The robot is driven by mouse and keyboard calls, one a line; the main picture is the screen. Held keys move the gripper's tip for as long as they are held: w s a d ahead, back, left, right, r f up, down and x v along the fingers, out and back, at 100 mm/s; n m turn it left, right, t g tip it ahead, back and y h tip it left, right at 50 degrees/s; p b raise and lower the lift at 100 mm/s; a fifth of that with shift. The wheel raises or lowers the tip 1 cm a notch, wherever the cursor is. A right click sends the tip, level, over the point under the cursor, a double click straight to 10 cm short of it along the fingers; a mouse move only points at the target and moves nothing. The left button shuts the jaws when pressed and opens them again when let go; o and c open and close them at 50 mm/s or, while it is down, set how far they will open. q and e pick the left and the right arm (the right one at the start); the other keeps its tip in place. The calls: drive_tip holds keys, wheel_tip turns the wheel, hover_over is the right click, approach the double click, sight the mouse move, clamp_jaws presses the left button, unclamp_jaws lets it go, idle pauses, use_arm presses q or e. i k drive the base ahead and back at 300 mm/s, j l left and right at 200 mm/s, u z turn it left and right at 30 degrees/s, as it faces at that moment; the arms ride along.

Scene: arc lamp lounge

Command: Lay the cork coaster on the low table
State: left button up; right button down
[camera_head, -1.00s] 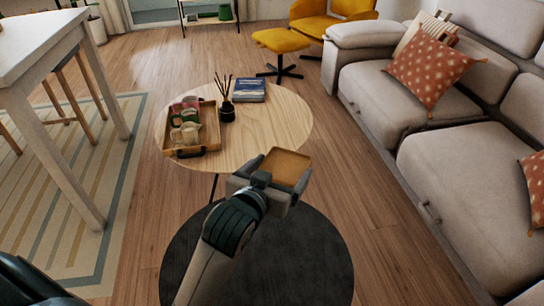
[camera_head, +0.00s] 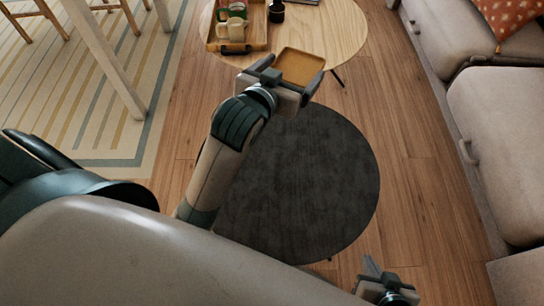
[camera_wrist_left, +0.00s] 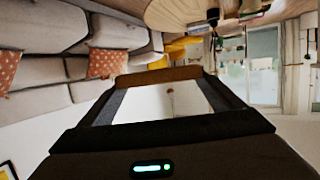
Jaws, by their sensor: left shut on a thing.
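The cork coaster (camera_head: 300,66) is a flat tan square with a slightly raised rim. My left gripper (camera_head: 292,74) is shut on it and holds it roughly level. The coaster's brown edge (camera_wrist_left: 160,77) also shows between the fingers in the left wrist view. The low table (camera_head: 338,38) is round, with a pale wooden top. In the head view the coaster overlaps its near edge; its height above the top is hard to tell. My right gripper (camera_head: 385,275) is at the bottom right, away from the table, partly cut off; its opening is unclear.
A wooden tray (camera_head: 260,44) with mugs (camera_head: 232,28) stands on the table's left side, with a dark pot (camera_head: 276,12) beside it. The table's right part is bare. A dark grey round surface (camera_head: 310,190) lies nearer me. The grey sofa (camera_head: 500,130) is at right.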

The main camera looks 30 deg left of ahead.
sight(286, 206)
drive_tip(key=u, duration=0.95)
drive_tip(key=k+l, duration=0.5)
drive_tip(key=l, duration=0.15)
drive_tip(key=k+l, duration=0.45)
drive_tip(key=l, duration=0.15)
